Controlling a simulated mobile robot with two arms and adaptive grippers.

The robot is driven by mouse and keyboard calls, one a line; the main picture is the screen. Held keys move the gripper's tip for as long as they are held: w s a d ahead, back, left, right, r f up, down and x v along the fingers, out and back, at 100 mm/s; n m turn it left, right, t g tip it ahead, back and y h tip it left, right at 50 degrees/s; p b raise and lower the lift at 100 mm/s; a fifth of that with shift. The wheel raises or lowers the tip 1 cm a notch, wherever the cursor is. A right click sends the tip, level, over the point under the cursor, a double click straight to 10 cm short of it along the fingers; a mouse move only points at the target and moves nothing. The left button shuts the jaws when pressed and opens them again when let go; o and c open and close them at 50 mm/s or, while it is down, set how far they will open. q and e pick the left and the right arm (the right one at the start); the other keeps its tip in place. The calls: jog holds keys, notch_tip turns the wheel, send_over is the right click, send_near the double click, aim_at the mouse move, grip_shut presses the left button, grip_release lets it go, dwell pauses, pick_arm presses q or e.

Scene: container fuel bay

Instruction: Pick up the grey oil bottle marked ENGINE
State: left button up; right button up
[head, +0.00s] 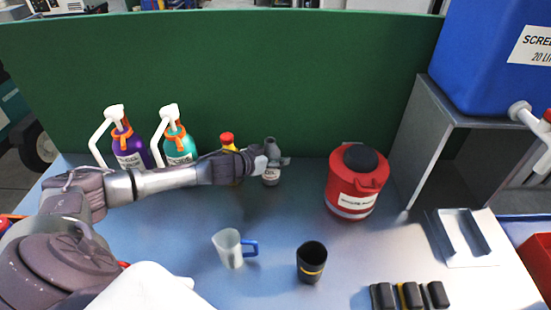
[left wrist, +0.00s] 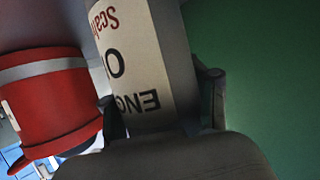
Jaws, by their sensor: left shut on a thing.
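The grey oil bottle (head: 271,176) stands at the back of the blue table, near the green panel. Its label shows in the left wrist view, where the bottle (left wrist: 150,60) fills the middle and letters reading ENG are partly visible. My left gripper (head: 270,162) is shut on the bottle, with one finger on each side of it in the left wrist view (left wrist: 160,100). Whether the bottle's base touches the table is hard to tell. My right gripper is not in view.
A yellow bottle with a red cap (head: 227,140) stands close left of the gripper, partly behind my arm. Purple (head: 130,145) and teal (head: 179,145) pump bottles stand further left. A red container (head: 354,190) is to the right. A clear jug (head: 229,248) and black cup (head: 311,262) are in front.

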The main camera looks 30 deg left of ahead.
aim_at(276, 148)
pick_arm(q)
jog(key=shift+r, duration=1.55)
jog(key=shift+d+r, duration=0.15)
jog(key=shift+r, duration=0.15)
jog(key=s+d+r+b, duration=0.2)
jog(key=s+d+r, duration=0.3)
jog(key=d, duration=0.5)
jog(key=shift+r, duration=0.85)
jog(key=shift+d, duration=0.1)
